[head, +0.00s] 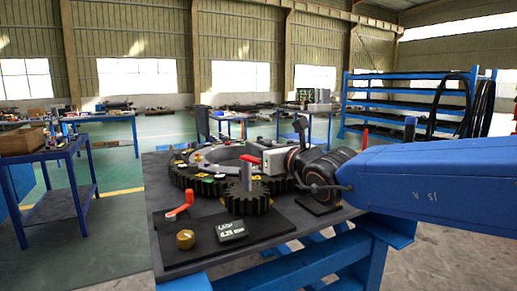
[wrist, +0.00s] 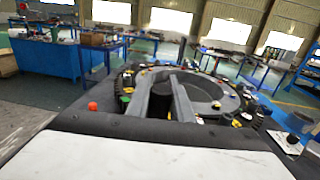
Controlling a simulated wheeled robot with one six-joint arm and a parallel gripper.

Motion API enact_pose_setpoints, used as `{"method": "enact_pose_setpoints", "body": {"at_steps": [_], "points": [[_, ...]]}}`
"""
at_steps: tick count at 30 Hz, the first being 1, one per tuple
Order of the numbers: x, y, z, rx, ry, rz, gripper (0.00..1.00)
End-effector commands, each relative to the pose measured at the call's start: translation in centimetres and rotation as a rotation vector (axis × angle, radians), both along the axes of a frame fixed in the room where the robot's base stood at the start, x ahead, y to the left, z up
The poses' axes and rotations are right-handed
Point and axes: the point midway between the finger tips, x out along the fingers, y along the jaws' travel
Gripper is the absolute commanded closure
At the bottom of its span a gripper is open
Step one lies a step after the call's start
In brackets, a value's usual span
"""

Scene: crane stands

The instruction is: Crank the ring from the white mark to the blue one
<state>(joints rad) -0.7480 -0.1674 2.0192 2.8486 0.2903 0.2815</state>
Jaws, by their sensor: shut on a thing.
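The dark toothed ring (head: 182,179) lies flat on the bench, with several small coloured marks on its top; it also shows in the wrist view (wrist: 207,103). I cannot surely tell the white mark from the blue one. A small pinion gear (head: 247,200) meshes with the ring's near side, with a grey post (head: 243,174) standing up from it. My gripper (head: 254,164) reaches in from the right above the pinion, white-bodied, shut on what looks like the crank handle. A red piece (head: 250,158) shows at its tip.
A red-handled lever (head: 180,207), a brass knob (head: 185,239) and a small display block (head: 230,230) sit on the bench's front plate. Blue side tables (head: 70,152) and a blue rack (head: 400,100) stand farther back. Open floor (head: 110,230) lies left of the bench.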

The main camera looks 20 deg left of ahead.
Motion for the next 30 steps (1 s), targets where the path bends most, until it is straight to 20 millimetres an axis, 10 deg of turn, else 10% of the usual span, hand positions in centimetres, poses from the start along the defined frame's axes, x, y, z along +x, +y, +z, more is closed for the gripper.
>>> {"method": "enact_pose_setpoints", "body": {"at_steps": [13, 16, 30], "points": [[0.07, 0.1, 0.32, 0.004, -0.005, -0.001, 1.0], [0.07, 0.1, 0.32, 0.004, -0.005, -0.001, 0.61], [-0.58, -0.72, 0.17, 0.002, -0.002, -0.003, 0.61]]}}
